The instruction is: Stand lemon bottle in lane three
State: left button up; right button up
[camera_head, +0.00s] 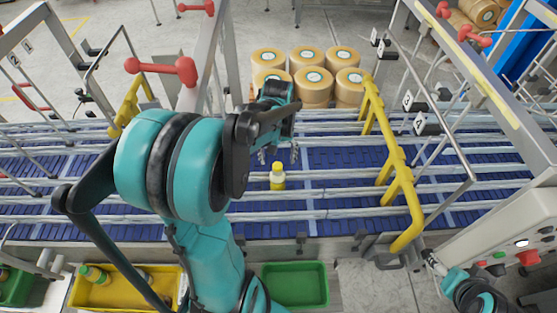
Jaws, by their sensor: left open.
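The lemon bottle (277,180), yellow with a yellow cap, stands upright on the blue conveyor (340,205) between pale lane rails (335,186). I cannot tell the lane's number from this view. My left gripper (279,154) is above and just behind the bottle, with its fingers apart and nothing between them. The bottle's cap shows just below the fingertips. Part of my right arm shows at the lower right corner; the state of the right gripper (432,262) is unclear.
A yellow bin (125,303) at the lower left holds a green-capped bottle (93,274). A green bin (295,284) beside it looks empty. A yellow bracket (393,160) crosses the lanes to the right. Several tan rolls (309,83) stand behind the conveyor. A control panel (505,240) is at the right.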

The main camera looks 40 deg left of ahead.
pick_arm(q)
jog(key=shift+d+r, duration=0.25)
jog(key=shift+r, duration=0.15)
jog(key=s+d+r+m+t, duration=0.3)
jog(key=d+m, duration=0.1)
jog(key=d, duration=0.4)
jog(key=s+d+r+m+t, duration=0.3)
jog(key=d+r+m+t, duration=0.1)
jog(key=d, duration=0.4)
jog(key=shift+d, duration=0.2)
jog(key=shift+d, duration=0.1)
